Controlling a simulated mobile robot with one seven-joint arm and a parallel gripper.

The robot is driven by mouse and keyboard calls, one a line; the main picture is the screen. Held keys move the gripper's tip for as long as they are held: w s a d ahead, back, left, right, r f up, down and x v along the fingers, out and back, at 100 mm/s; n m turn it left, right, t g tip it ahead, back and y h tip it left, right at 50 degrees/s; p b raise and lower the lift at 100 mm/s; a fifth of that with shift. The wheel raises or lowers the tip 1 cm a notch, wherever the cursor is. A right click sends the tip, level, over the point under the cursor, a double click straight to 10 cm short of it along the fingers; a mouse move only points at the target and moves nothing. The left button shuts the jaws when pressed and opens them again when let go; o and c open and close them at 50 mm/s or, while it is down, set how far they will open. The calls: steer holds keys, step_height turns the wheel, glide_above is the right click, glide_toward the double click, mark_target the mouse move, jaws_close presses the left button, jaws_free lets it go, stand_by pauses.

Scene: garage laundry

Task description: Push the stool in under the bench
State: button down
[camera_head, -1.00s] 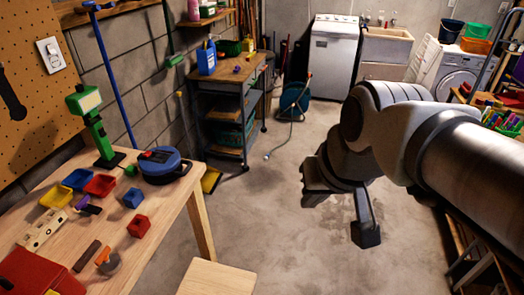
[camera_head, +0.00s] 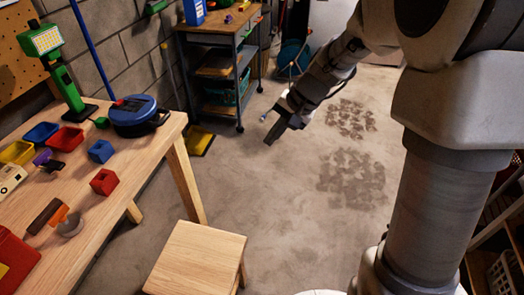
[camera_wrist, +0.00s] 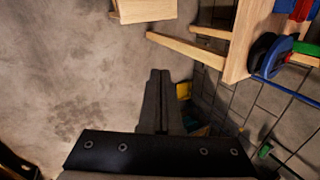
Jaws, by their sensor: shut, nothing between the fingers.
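The stool (camera_head: 200,258) has a square light-wood seat and stands on the floor at the bottom middle of the head view, to the right of the bench. In the wrist view it shows in part at the top (camera_wrist: 146,10). The wooden bench (camera_head: 84,212) is on the left, with its front leg (camera_head: 185,180) beyond the stool; its legs also show in the wrist view (camera_wrist: 190,50). My gripper (camera_head: 272,140) is shut and empty, above the floor beyond the stool and right of the bench leg. It is apart from both.
Bins, blocks, a blue round tape-like device (camera_head: 138,117) and a green lamp (camera_head: 62,70) sit on the bench. A grey wheeled cart (camera_head: 222,70) stands behind, with a yellow object (camera_head: 199,140) on the floor near it. The floor right of the stool is clear.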

mark_target(239, 275)
steer(key=w+f+m+y+b, duration=0.1)
steer(key=w+f+m+b, duration=0.3)
steer(key=f, duration=1.2)
steer(key=w+f+m+y+b, duration=0.15)
steer(key=f+b, duration=0.35)
steer(key=f, duration=1.1)
steer(key=w+f+m+b, duration=0.3)
steer(key=w+f+b, duration=0.15)
steer(key=f, duration=1.15)
steer(key=s+f+m+b, duration=0.3)
steer(key=s+f+b, duration=0.15)
steer(key=f, duration=0.95)
steer(key=s+f+m+b, duration=0.25)
steer(key=s+f, duration=0.35)
steer(key=f, duration=0.8)
steer(key=s+f+m+b, duration=0.2)
steer(key=s+f+b, duration=0.25)
steer(key=f, duration=0.95)
steer(key=w+a, duration=0.3)
steer(key=a, duration=0.6)
steer(key=shift+r, duration=0.1)
steer(key=shift+w+a, duration=0.25)
steer(key=shift+a, duration=0.55)
steer(key=shift+w+a, duration=0.2)
steer(key=shift+a, duration=0.6)
steer(key=shift+w+a, duration=0.25)
steer(key=shift+a, duration=0.55)
steer(key=s+d+p, duration=0.2)
steer(key=d, duration=0.6)
steer(key=shift+s, duration=0.35)
